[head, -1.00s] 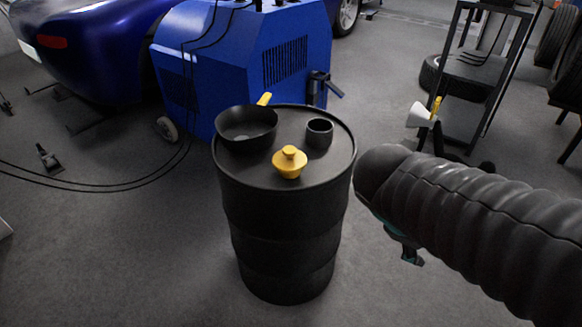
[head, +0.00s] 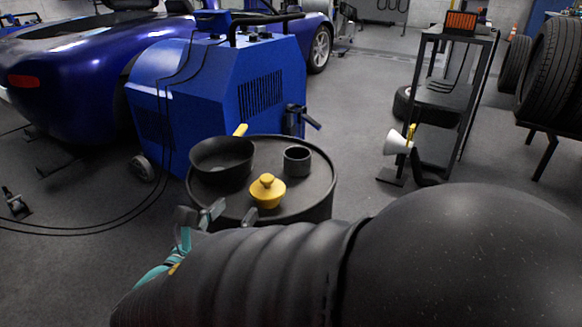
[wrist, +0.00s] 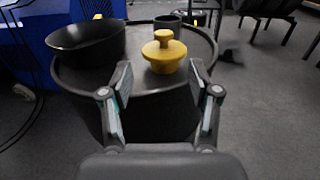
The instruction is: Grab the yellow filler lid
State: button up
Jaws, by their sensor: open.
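The yellow filler lid (head: 267,190) has a round knob and sits on top of the black drum (head: 315,205), near its front edge. In the wrist view the lid (wrist: 164,52) lies just beyond my gripper (wrist: 160,82), roughly centred between the fingers. My gripper is open and empty, with its fingertips apart from the lid. In the head view my gripper (head: 231,214) is at the near side of the drum, partly hidden by my sleeved arm.
On the drum top stand a black pan (head: 222,160), left of the lid, and a small dark cup (head: 297,161) behind it. A blue machine (head: 225,90) stands behind the drum. A white funnel (head: 397,143) hangs on a black rack (head: 456,100) to the right.

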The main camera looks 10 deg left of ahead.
aim_at(264, 183)
jog(key=x, duration=0.8)
jog(key=b+x, duration=0.1)
jog(key=x, duration=0.3)
jog(key=shift+w+d+f, duration=0.1)
jog(key=shift+w+d, duration=0.1)
jog(key=shift+d, duration=0.2)
jog(key=c, duration=1.2)
